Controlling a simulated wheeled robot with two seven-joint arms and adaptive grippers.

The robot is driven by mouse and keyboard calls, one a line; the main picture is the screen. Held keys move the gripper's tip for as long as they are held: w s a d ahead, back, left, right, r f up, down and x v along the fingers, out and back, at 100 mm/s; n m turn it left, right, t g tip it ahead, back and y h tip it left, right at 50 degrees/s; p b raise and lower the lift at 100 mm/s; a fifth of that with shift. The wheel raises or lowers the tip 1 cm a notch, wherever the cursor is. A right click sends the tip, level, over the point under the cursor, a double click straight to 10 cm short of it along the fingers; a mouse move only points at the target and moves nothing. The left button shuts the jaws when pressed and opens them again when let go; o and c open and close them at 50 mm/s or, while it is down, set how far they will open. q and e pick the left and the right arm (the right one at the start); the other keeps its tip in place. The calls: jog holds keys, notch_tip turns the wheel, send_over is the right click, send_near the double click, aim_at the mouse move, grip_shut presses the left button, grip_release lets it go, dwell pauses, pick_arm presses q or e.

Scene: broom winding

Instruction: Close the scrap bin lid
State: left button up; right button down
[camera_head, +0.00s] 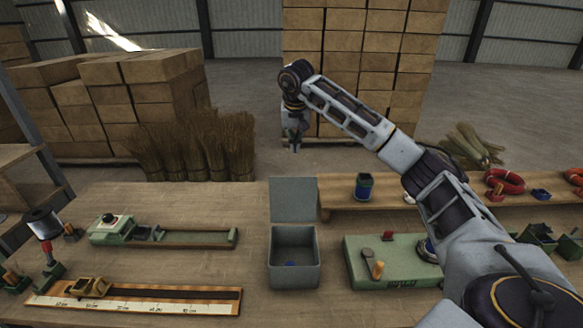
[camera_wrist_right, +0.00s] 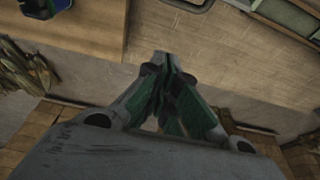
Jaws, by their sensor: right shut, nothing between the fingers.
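The scrap bin (camera_head: 294,273) is a grey-green open box at the middle of the bench. Its lid (camera_head: 293,200) stands upright at the bin's far edge, so the bin is open. My left gripper is not in view.
A green fixture (camera_head: 390,273) sits right of the bin. A raised wooden shelf (camera_head: 335,200) carrying a blue-and-dark can (camera_head: 364,187) runs behind it. A ruler board (camera_head: 140,299) and a green clamp fixture (camera_head: 165,234) lie to the left. Bare bench separates them from the bin.

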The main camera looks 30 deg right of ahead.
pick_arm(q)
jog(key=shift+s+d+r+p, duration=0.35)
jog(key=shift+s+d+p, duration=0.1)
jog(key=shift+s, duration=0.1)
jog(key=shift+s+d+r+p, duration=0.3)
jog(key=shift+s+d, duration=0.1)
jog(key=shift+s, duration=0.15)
pick_arm(e)
notch_tip(320, 180, down, 9)
jog(key=s, duration=0.1)
jog(key=shift+s+a, duration=0.2)
jog(key=shift+a, duration=0.15)
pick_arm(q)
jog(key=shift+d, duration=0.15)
pick_arm(e)
jog(key=shift+f, duration=0.1)
dwell(0.5)
